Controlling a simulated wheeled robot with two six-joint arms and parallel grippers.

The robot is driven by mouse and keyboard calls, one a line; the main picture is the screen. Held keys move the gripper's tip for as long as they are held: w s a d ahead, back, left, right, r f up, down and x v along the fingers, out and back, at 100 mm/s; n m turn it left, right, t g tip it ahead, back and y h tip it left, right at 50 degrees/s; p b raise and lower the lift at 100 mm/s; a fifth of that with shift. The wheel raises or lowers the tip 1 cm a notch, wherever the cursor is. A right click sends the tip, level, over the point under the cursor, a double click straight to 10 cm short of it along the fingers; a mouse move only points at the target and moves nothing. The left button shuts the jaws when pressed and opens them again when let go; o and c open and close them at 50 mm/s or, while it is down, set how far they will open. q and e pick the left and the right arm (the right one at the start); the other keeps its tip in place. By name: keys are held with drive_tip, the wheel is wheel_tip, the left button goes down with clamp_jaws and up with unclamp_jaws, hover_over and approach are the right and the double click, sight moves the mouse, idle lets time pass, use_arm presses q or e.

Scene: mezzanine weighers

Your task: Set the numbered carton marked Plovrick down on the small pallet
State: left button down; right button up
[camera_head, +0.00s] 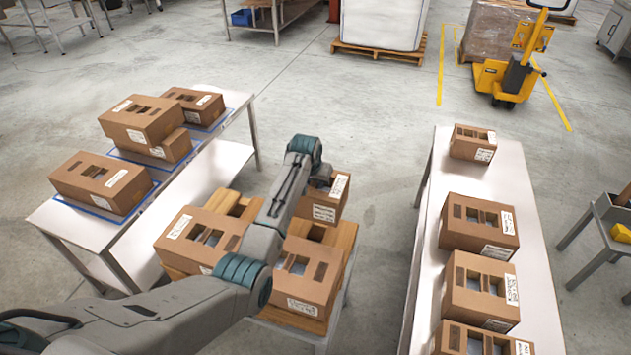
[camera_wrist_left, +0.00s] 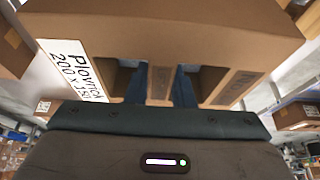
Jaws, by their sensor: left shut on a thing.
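The carton marked Plovrick (camera_wrist_left: 165,40) fills the upper part of the left wrist view; its white label shows the name. My left gripper (camera_wrist_left: 160,88) is shut on it, with its fingers in the carton's openings. In the head view the held carton (camera_head: 322,207) is at the end of my left arm, partly hidden by my wrist, over the far right part of the small wooden pallet (camera_head: 345,236). I cannot tell whether it touches the pallet. Two other cartons sit on the pallet, one at left (camera_head: 205,236) and one at near right (camera_head: 301,278). My right gripper is not in view.
A left table (camera_head: 70,222) bears several cartons, some on blue-edged mats. A right table (camera_head: 512,178) bears a row of cartons. A yellow pallet truck (camera_head: 510,80) stands far right. Open floor lies beyond the pallet.

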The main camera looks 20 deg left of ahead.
use_arm(q)
drive_tip(key=shift+b+x, duration=0.55)
drive_tip(key=shift+x, duration=0.2)
drive_tip(key=shift+s+r, duration=0.1)
drive_tip(key=shift+s, duration=0.15)
drive_tip(key=shift+f, duration=0.35)
drive_tip(key=shift+f, duration=0.55)
drive_tip(key=shift+f, duration=0.1)
